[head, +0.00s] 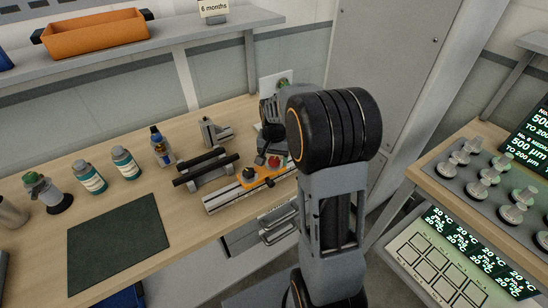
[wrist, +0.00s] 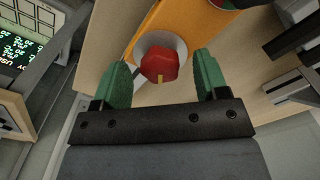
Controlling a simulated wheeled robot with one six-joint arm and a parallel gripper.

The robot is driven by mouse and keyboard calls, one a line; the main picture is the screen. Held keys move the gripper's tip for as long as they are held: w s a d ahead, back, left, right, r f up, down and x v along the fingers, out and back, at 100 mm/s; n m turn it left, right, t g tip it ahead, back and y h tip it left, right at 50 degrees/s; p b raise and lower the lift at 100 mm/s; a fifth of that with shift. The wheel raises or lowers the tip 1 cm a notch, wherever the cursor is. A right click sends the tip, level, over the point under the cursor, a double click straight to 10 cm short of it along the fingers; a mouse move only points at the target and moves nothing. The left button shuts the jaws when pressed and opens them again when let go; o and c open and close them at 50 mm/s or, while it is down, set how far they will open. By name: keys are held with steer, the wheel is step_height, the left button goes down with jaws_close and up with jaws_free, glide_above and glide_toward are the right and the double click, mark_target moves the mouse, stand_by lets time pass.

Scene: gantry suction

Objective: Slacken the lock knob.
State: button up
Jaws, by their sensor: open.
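A red knob (wrist: 160,62) with a small yellow mark sits on a pale round collar on an orange carriage (wrist: 185,25). In the wrist view it lies between the two green fingers of my gripper (wrist: 162,72), with a gap on each side. My gripper is open and empty. I cannot tell whether the fingertips reach down to the knob's height. In the head view the red knob (head: 274,160) shows beside my wrist, and the orange carriage (head: 262,181) sits on a pale rail (head: 228,197). My arm hides part of this area.
A black knob (head: 248,173) stands on the carriage's left end. A dark-barred fixture (head: 205,170) lies left of the rail. Several bottles (head: 126,163) and a dark green mat (head: 118,242) are farther left on the bench. A second bench with metal knobs (head: 487,172) is at the right.

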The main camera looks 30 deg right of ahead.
steer(key=shift+f, duration=0.1)
steer(key=shift+c, duration=0.4)
steer(key=c, duration=0.8)
steer(key=shift+c, duration=0.2)
steer(key=n, duration=0.3)
steer(key=shift+n, duration=2)
steer(key=o, duration=0.9)
